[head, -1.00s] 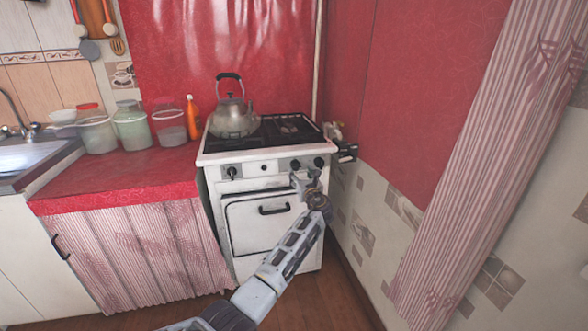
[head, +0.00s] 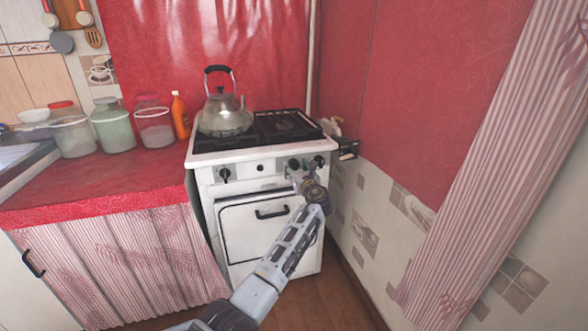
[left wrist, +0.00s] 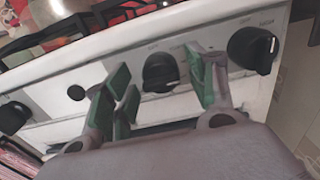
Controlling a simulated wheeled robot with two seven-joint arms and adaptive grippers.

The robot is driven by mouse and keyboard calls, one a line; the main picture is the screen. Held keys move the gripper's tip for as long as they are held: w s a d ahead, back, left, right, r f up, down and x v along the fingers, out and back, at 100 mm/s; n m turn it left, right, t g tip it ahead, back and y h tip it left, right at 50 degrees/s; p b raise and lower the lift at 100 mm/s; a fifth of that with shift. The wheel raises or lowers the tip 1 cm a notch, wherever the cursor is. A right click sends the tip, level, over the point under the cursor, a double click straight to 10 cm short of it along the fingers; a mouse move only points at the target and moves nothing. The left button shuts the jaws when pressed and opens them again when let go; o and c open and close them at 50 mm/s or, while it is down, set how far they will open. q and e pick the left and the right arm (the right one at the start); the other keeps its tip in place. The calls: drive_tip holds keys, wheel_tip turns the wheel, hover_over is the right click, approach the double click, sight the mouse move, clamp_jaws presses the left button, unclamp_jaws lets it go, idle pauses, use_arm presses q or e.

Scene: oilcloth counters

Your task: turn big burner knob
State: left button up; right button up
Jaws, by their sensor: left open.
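The white stove (head: 258,189) has a front panel with black knobs: a left knob (head: 225,174), a middle-right knob (head: 293,163) and a far-right knob (head: 319,160). Which one is the big burner knob I cannot tell from any label. My left gripper (head: 299,174) is at the panel's right part, in front of the middle-right knob. In the left wrist view, its open green-padded fingers (left wrist: 160,80) stand either side of that knob (left wrist: 160,72), with no clear contact. The far-right knob (left wrist: 252,48) is outside the right finger. My right gripper is not in view.
A metal kettle (head: 224,113) stands on the stove's left burners. The oven handle (head: 272,213) is below the panel. A red counter (head: 110,185) with jars and an orange bottle (head: 180,116) lies left. The wall (head: 385,225) is close at the right.

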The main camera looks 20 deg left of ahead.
use_arm(q)
drive_tip(key=shift+c, duration=0.4)
drive_tip(key=c, duration=0.9)
drive_tip(key=shift+c, duration=0.2)
